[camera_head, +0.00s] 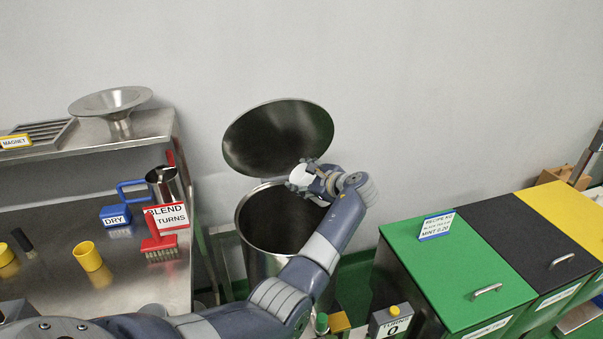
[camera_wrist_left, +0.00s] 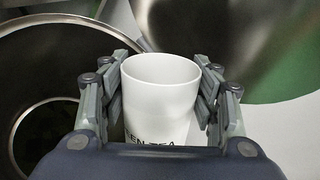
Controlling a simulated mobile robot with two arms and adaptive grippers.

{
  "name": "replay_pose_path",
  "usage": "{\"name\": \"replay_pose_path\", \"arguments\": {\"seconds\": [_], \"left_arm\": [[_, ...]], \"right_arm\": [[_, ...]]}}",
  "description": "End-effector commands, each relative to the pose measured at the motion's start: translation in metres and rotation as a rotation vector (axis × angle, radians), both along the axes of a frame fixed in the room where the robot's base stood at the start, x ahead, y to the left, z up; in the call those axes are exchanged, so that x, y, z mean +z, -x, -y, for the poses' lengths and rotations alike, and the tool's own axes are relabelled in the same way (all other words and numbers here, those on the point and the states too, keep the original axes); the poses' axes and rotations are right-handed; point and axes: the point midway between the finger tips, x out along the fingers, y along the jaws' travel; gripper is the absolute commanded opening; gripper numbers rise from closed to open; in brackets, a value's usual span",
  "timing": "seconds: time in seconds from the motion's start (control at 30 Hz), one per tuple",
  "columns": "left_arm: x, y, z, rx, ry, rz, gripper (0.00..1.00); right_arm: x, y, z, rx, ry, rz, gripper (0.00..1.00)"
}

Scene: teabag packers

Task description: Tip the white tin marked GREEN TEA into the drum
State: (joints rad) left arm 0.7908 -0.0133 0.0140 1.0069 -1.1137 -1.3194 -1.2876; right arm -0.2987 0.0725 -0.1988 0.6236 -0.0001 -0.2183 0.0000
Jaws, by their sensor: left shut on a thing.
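The white tin (camera_wrist_left: 160,95) stands between the fingers of my left gripper (camera_wrist_left: 165,95) in the left wrist view, with part of its dark lettering, "EN TEA", showing low on its side. My left gripper (camera_head: 308,177) is shut on the tin. In the head view the white tin (camera_head: 300,175) shows small at the gripper, over the back part of the drum's mouth. The steel drum (camera_head: 262,258) stands open, its round lid (camera_head: 277,135) raised behind it. The inside of the drum looks dark and its contents cannot be made out. My right gripper is not in view.
Right are green (camera_head: 460,270), black and yellow lidded bins.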

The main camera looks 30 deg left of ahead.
Motion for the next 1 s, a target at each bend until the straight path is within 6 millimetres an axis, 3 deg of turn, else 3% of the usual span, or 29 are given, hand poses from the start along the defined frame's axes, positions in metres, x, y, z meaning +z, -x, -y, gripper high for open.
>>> {"name": "replay_pose_path", "arguments": {"seconds": [0.5,1.0], "left_arm": [[0.018,0.0,-0.001,0.0,-0.404,-0.364,0.32],[0.02,0.001,-0.002,0.001,-0.434,-0.393,0.32]], "right_arm": [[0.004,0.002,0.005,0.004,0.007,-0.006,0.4],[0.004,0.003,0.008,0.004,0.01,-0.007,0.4]]}}
